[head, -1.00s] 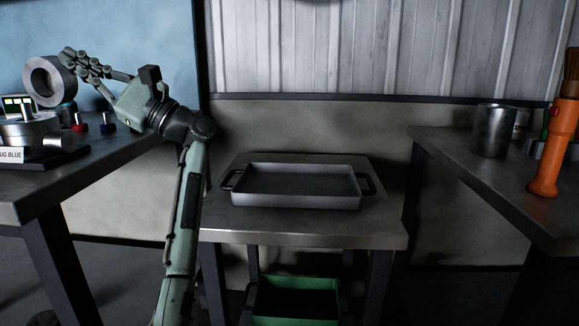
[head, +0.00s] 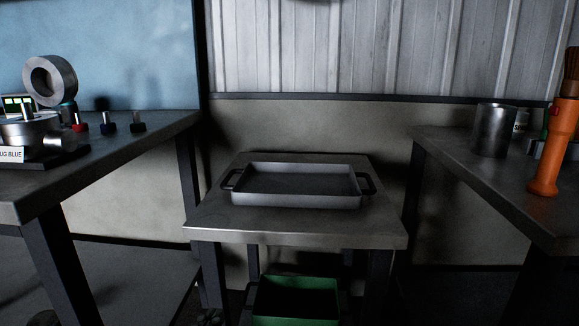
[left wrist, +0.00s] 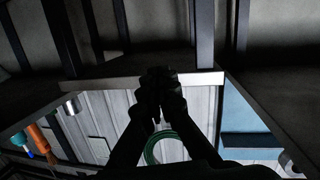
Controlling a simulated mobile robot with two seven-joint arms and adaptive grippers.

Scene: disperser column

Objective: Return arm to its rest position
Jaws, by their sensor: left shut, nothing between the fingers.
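My left gripper (left wrist: 158,80) shows in the left wrist view as a dark shape with its fingertips together. It is shut with nothing between the fingers. In the head view neither of my arms shows. My right gripper is in no view.
A grey tray with black handles (head: 296,201) sits on the middle table (head: 300,229), above a green crate (head: 297,298). The left bench (head: 118,150) holds a metal ring (head: 71,82) and several small parts. The right bench (head: 455,170) holds a metal cup (head: 491,130) and an orange-handled brush (head: 546,155).

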